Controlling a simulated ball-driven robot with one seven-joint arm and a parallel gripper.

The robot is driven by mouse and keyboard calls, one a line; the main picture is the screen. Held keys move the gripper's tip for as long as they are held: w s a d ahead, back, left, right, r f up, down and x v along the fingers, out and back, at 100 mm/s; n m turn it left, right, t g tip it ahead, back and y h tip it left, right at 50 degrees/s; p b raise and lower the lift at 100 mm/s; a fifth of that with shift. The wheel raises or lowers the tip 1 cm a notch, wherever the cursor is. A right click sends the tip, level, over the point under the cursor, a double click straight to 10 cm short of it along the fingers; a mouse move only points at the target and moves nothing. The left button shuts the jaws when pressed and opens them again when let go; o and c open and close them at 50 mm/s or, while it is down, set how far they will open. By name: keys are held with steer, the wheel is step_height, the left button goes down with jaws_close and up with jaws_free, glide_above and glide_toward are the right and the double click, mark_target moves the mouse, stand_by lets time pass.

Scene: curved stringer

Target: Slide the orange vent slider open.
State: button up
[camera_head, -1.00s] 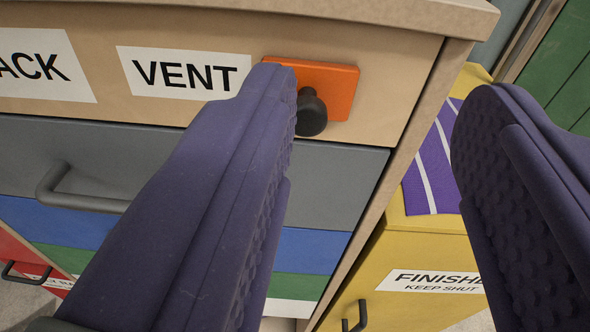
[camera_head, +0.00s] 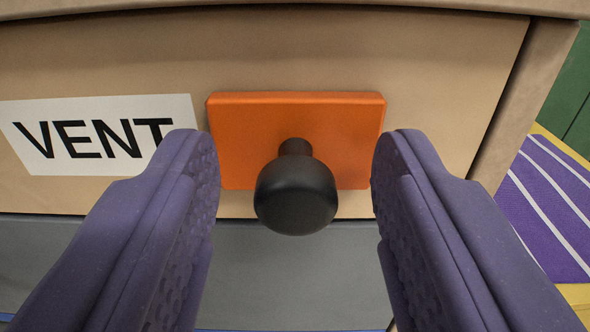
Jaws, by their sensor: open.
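The orange vent slider (camera_head: 240,140) is a flat rectangular plate on the beige front panel, just right of the VENT label (camera_head: 95,135). A round black knob (camera_head: 296,195) sticks out from it toward the camera. My gripper (camera_head: 297,165) is open, with one purple finger on each side of the knob and a gap to it on both sides. The fingertips overlap the plate's left and right edges in the picture; whether they touch it I cannot tell.
The beige panel (camera_head: 455,100) is bare right of the slider, up to the cabinet's side edge. A grey drawer front (camera_head: 290,275) lies below. A purple cloth with white stripes (camera_head: 555,200) lies on a yellow surface at the right.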

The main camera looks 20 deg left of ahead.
jaws_close()
steer(key=d, duration=0.1)
steer(key=w+d+p, duration=0.1)
steer(key=d, duration=0.1)
steer(key=d+p, duration=0.1)
steer(key=shift+w+d+r, duration=0.15)
steer(key=shift+w+d, duration=0.1)
steer(key=shift+d, duration=0.05)
jaws_free()
steer(key=shift+d, duration=0.2)
steer(key=shift+a, duration=0.1)
steer(key=p+v, duration=0.2)
steer(key=v, duration=0.5)
steer(key=shift+s, duration=0.35)
